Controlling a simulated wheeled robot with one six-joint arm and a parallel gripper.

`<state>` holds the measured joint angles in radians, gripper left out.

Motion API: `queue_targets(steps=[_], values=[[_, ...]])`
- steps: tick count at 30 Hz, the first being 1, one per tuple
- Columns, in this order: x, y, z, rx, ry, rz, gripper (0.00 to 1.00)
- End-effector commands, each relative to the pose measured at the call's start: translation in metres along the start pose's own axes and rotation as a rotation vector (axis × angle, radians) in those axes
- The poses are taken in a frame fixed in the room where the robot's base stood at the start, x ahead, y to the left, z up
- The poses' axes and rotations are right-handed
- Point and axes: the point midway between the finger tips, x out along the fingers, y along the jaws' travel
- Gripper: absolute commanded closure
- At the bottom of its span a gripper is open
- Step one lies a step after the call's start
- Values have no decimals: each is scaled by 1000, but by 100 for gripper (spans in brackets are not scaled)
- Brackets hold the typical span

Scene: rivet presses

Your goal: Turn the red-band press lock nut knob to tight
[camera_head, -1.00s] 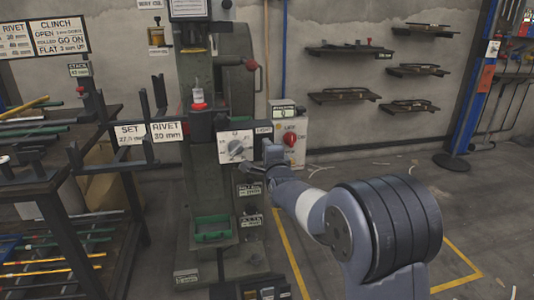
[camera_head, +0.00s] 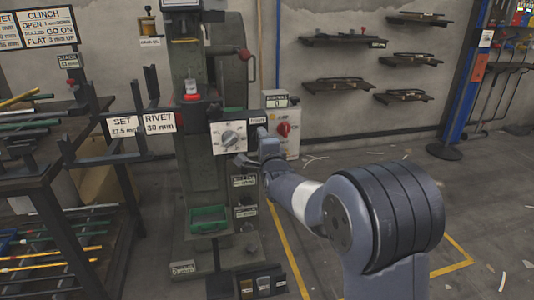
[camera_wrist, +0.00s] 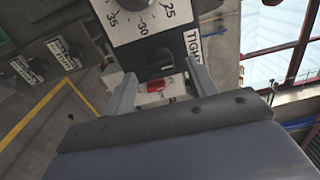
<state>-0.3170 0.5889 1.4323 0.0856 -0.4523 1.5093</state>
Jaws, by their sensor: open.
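The press (camera_head: 220,180) stands left of centre in the head view, with a red band or collar (camera_head: 192,97) on its column. A white dial plate with a grey round knob (camera_head: 229,138) is on its front. In the wrist view the dial's dark knob (camera_wrist: 135,4) shows at the top edge, with numbers 25, 30 and 35 on the plate and a TIGHT label (camera_wrist: 193,44) to its right. My gripper (camera_wrist: 160,80) is open and empty, its two fingers below the dial plate. In the head view my gripper (camera_head: 262,150) is just right of the dial plate.
A white box with a red knob (camera_head: 284,129) stands right behind my gripper. Wall shelves (camera_head: 340,84) hang at the back right. Floor at the right is open.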

Motion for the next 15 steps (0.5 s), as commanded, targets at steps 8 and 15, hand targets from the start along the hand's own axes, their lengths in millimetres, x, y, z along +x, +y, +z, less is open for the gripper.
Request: queue_targets(steps=[8, 15], values=[[-48, -2, 0, 0, -1, 1, 45], [-81, -1, 0, 0, 0, 1, 45]])
